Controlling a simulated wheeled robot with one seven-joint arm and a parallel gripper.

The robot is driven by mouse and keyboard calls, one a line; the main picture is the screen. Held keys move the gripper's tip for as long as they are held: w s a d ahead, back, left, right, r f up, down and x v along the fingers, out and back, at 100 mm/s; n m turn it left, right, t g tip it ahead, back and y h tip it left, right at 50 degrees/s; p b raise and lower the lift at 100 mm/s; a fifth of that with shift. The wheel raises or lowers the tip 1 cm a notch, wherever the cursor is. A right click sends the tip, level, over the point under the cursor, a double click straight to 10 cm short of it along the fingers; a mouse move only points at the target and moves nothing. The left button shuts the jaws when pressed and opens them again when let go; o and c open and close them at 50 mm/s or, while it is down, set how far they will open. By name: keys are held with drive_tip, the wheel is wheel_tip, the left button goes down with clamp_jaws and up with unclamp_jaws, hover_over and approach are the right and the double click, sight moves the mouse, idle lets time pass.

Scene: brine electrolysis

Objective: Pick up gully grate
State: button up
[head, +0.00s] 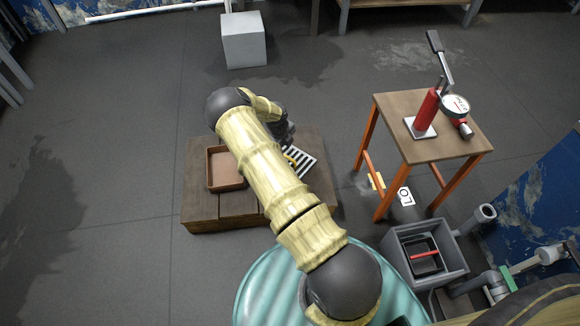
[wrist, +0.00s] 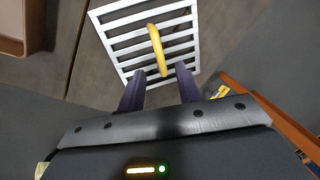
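The gully grate (wrist: 128,42) is a pale slatted square with a yellow handle (wrist: 157,50) standing across its middle. In the head view the grate (head: 304,160) lies on the right part of a low wooden platform, partly hidden by my arm. My gripper (wrist: 158,77) is open, its two dark fingers apart. In the wrist view the lower end of the handle shows between the fingertips; I cannot tell whether they touch it. In the head view my gripper is mostly hidden behind my arm, close by the grate.
A shallow brown tray (head: 224,185) sits on the wooden platform (head: 200,213), left of my arm. A stool (head: 455,145) with a red hand pump (head: 427,112) and gauge stands right. A grey open box (head: 396,240) is at lower right. A pale block (head: 244,45) stands behind.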

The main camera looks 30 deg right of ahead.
drive_tip(key=f, duration=0.1)
drive_tip(key=f+b, duration=0.1)
drive_tip(key=f, duration=0.1)
drive_tip(key=shift+w+a+f, duration=0.15)
drive_tip(key=shift+w+f, duration=0.05)
drive_tip(key=shift+d, duration=0.2)
drive_tip(key=shift+s+f, duration=0.1)
drive_tip(key=shift+f, duration=0.15)
drive_tip(key=f+b, duration=0.2)
drive_tip(key=d+f+b, duration=0.1)
drive_tip(key=f, duration=0.1)
drive_tip(key=shift+w+b, duration=0.3)
drive_tip(key=shift+b, duration=0.05)
drive_tip(key=shift+s+d+f, duration=0.1)
drive_tip(key=shift+d+f, duration=0.2)
drive_tip(key=shift+d, duration=0.1)
drive_tip(key=shift+a+r, duration=0.1)
drive_tip(key=shift+a, duration=0.4)
